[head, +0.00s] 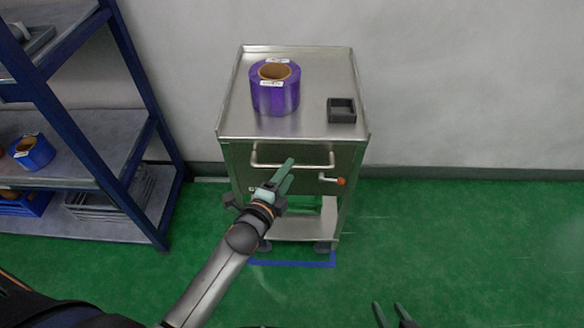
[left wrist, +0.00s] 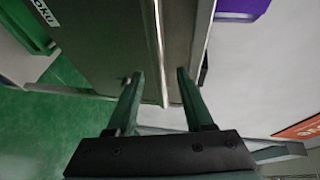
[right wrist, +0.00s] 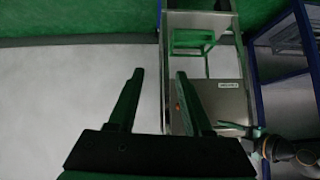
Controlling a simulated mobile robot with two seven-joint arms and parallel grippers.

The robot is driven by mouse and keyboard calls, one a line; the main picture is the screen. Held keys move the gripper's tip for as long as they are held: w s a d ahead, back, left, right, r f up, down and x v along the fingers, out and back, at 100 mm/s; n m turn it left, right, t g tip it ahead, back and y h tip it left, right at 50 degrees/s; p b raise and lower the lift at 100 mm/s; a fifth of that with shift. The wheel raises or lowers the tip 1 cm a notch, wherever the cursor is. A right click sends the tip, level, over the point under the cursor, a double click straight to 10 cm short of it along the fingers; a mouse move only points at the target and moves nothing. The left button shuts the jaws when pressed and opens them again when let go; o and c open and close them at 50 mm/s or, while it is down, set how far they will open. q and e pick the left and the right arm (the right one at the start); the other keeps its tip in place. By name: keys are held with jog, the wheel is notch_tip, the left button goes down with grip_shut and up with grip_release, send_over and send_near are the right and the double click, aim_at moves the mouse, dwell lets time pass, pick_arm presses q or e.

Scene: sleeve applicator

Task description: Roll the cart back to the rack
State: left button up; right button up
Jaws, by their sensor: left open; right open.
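The steel cart (head: 240,120) stands against the grey wall, with its front handle bar (head: 315,168) facing me. It also shows in the right wrist view (right wrist: 225,104). My left gripper (head: 283,176) is open at the handle bar. In the left wrist view the bar (left wrist: 157,50) runs between its spread fingertips (left wrist: 160,74); contact cannot be told. My right gripper (head: 392,310) is open and empty, low over the floor in front of the cart to the right. The blue rack (head: 142,85) stands to the left of the cart.
A purple roll (head: 274,92) and a small dark open box (head: 341,110) sit on the cart top. An orange-tipped lever (head: 340,181) sticks out at the cart's front. Blue floor tape (head: 300,264) lies by the casters. Green floor (head: 470,240) is clear on the right.

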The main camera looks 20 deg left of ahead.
aim_at(294, 167)
pick_arm(q)
jog(key=shift+x, duration=1.65)
grip_shut()
